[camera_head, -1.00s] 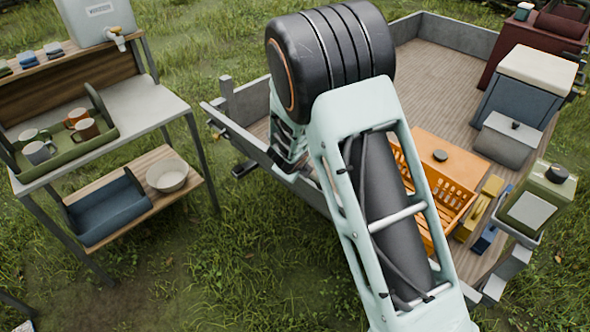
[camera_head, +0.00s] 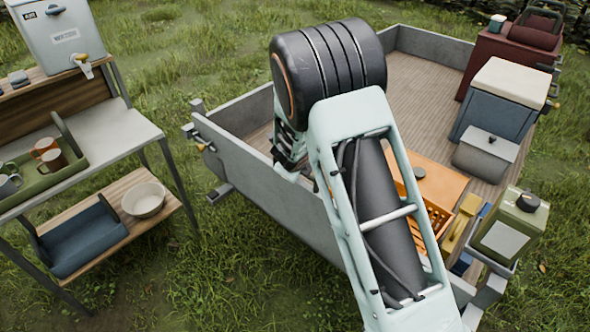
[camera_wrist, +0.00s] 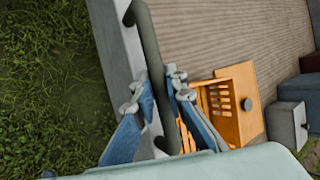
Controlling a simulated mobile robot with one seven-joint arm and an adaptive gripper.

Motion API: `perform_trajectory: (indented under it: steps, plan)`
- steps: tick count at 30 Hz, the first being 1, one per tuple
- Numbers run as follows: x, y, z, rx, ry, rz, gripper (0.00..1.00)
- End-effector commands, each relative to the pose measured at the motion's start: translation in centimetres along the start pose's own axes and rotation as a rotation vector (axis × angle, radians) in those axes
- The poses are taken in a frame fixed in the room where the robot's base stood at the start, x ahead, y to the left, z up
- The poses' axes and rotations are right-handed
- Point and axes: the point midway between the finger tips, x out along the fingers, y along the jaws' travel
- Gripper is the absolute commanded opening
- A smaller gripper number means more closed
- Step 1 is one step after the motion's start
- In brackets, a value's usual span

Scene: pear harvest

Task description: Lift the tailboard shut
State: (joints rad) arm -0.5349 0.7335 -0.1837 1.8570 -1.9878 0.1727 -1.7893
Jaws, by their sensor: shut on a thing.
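The grey tailboard (camera_head: 262,192) closes much of the near side of the trailer and stands nearly upright in the head view. Its top edge (camera_wrist: 122,60) runs along the left in the wrist view, with a dark handle bar (camera_wrist: 150,48) fixed to it. My gripper (camera_wrist: 162,88) is shut on this bar, with one blue finger on each side. A latch (camera_head: 206,146) shows at the tailboard's left end, by the corner post.
A shelf table (camera_head: 110,130) with a tray of mugs stands left. Grass lies between.

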Motion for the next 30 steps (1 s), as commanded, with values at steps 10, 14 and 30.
perform_trajectory:
  steps: [10,14,30]
  plan:
    - [0.14,-0.69,-0.27,0.001,0.004,-0.011,0.00]
    - [0.15,-0.74,-0.30,0.002,0.004,-0.012,0.17]
    - [-0.80,-0.25,-0.02,-0.003,0.001,-0.004,0.30]
